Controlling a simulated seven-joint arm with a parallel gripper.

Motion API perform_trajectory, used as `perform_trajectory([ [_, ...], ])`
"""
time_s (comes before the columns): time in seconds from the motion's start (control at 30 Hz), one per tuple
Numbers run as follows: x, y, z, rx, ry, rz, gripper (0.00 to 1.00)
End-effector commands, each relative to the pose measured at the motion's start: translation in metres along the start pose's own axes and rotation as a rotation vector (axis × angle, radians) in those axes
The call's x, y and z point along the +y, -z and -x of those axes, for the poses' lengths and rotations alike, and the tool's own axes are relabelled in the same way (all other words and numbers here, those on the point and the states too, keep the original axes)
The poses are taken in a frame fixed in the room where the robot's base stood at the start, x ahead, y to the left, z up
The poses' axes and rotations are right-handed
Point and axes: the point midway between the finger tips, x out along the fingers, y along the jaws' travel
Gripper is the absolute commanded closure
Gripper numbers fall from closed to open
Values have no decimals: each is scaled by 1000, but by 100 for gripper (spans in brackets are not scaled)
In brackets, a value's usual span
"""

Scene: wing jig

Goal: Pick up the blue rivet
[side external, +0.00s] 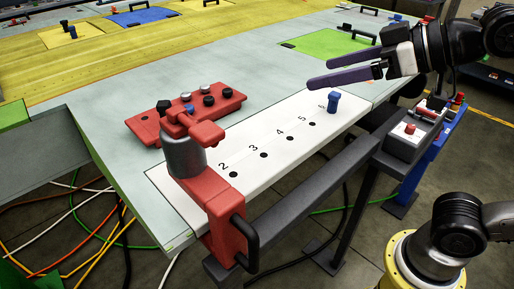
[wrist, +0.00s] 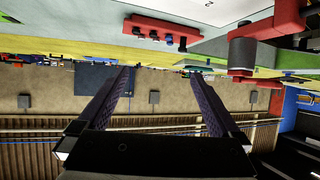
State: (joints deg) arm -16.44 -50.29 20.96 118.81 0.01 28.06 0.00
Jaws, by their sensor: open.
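A blue rivet (side external: 333,102) stands upright on the white numbered strip (side external: 273,119), past the hole marked 5 and beside the last number. A smaller blue piece (side external: 188,108) shows in the red block (side external: 205,113), partly hidden by the clamp. My gripper (side external: 316,74) is open and empty, above the table and pointing left; in the side view its fingers appear above the standing rivet. In the wrist view my gripper (wrist: 161,72) has its fingers well apart with nothing between them. I cannot make out the standing rivet in the wrist view.
A red clamp (side external: 222,205) with a grey cylinder grips the table's front edge, left of the strip; it also shows in the wrist view (wrist: 275,25). The red block holds several dark and grey pieces. A green panel (side external: 327,43) lies behind. A grey button box (side external: 408,139) stands right.

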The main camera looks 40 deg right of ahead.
Motion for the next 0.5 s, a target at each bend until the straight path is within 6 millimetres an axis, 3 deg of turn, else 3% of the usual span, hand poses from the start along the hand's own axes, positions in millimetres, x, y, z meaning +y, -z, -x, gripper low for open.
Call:
perform_trajectory([
  [0.07, 23, -20, 1, -57, -75, -41, 0],
  [0.2, 52, -94, 10, -275, -184, -131, 0],
  [0.3, 56, -141, 22, -419, -216, -179, 0],
  [0.4, 51, -173, 31, -527, -217, -200, 0],
  [0.5, 47, -189, 36, -586, -209, -205, 16],
])
